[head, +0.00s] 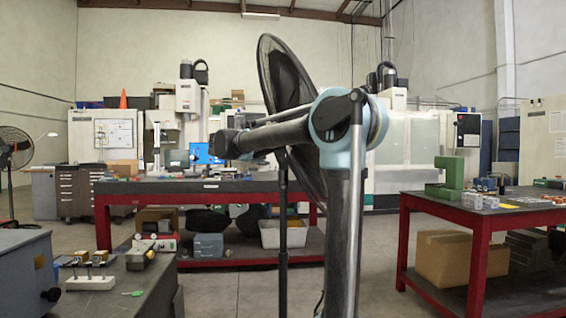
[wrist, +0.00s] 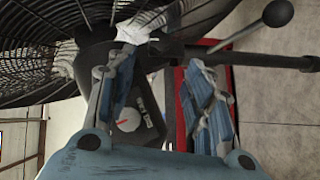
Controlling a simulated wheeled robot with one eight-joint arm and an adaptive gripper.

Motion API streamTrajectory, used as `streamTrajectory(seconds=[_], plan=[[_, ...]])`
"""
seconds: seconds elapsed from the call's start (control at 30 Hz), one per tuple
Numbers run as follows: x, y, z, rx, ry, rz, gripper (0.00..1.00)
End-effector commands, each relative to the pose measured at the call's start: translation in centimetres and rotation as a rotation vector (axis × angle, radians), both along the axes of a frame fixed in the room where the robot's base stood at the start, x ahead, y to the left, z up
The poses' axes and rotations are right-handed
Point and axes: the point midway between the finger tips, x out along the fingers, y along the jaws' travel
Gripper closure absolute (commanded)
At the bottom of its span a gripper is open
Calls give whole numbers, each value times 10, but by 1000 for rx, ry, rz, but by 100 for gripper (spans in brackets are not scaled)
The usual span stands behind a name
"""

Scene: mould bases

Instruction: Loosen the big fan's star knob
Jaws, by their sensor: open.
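The big fan (head: 272,75) stands behind my arm in the head view, its round black cage edge-on and tilted, on a dark pole (head: 283,225). In the wrist view the fan's cage (wrist: 35,45) fills the upper left, and its dark pole (wrist: 265,60) runs off to the right. A lever with a black ball end (wrist: 277,13) sticks out beside the pole. My gripper (wrist: 160,68) is open, with its two blue-padded fingers apart near the fan's mount and nothing clearly held. A dark box with a white dial (wrist: 128,120) shows between the fingers. I cannot make out the star knob.
A red-framed workbench (head: 210,187) stands behind the fan, and another red table (head: 480,215) with a green block is at right. A dark bench (head: 125,285) with small tools is at front left. A second fan (head: 14,150) stands far left. Open floor lies between.

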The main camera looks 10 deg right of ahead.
Motion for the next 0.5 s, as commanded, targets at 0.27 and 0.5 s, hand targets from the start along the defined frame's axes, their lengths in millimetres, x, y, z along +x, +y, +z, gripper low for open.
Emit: streamTrajectory(seconds=[0.27, 0.5], plan=[[35, -28, -7, 1, 1, 4, 52], [66, -57, -13, 1, 0, 5, 52]])
